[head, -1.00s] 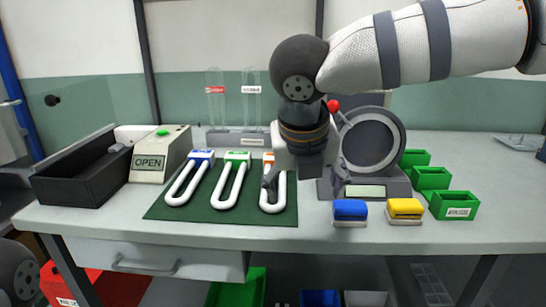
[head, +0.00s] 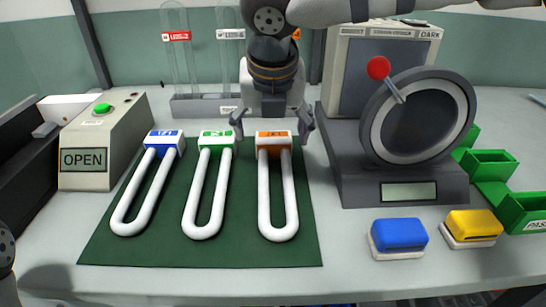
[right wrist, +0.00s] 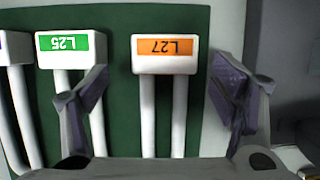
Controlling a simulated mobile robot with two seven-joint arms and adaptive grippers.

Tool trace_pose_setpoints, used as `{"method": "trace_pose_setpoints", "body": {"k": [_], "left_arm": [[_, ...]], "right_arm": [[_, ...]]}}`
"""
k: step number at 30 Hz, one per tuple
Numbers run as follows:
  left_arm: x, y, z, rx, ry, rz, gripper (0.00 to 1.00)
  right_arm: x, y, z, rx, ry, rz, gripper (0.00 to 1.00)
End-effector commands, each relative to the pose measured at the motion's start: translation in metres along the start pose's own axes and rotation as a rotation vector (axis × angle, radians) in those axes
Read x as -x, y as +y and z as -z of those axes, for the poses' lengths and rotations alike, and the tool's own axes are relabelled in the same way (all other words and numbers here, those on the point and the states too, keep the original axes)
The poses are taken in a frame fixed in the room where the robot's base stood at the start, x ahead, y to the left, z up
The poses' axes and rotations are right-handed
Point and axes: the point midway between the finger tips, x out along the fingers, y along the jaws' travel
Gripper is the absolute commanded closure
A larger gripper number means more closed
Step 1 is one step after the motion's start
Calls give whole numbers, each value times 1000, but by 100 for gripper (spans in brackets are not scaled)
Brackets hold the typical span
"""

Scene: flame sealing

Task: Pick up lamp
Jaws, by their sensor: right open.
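Three white U-shaped lamps lie on a dark green mat (head: 125,250). They have a blue-labelled cap (head: 163,141), a green-labelled cap (head: 215,141) and an orange-labelled cap (head: 273,140). My right gripper (head: 272,122) is open and empty, with its fingers on either side of the orange lamp's cap. In the right wrist view the orange L27 cap (right wrist: 165,50) sits between the spread fingers, with room on both sides. The left finger there overlaps the tube of the green L25 lamp (right wrist: 72,48). Contact with the mat cannot be told. My left gripper is not in view.
A round grey device (head: 417,115) with a red-knobbed lever stands close on the right. A tube rack (head: 205,105) is behind, and an OPEN box (head: 100,145) is left. Blue (head: 398,236) and yellow (head: 472,226) blocks and green bins (head: 490,165) lie right.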

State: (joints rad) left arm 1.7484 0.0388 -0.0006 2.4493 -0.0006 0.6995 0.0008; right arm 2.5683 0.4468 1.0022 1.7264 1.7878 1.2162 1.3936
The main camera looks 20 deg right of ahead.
Motion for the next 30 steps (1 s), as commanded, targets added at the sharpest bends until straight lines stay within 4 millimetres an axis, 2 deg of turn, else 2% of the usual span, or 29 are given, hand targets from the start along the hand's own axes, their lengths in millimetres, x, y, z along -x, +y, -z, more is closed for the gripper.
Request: {"method": "trace_pose_setpoints", "body": {"k": [3, 6, 12, 18, 20, 30], "left_arm": [[-7, 0, -3, 0, -17, 1, 54], [-11, 0, -5, -1, -28, 2, 54], [-10, 0, -5, -1, -25, 1, 54], [-9, 0, -5, -1, -25, 1, 54], [-9, 0, -5, -1, -25, 1, 54], [-8, 0, -4, -1, -21, 1, 54]], "right_arm": [[-26, -6, -2, -1, 8, 4, 20], [-43, -5, -1, 1, 7, 4, 20], [-42, -5, -3, 0, 0, 1, 20], [-41, -5, -3, 0, 1, 1, 65], [-41, -5, -3, 0, 1, 2, 76], [-36, -5, -6, -1, -1, 1, 76]]}}
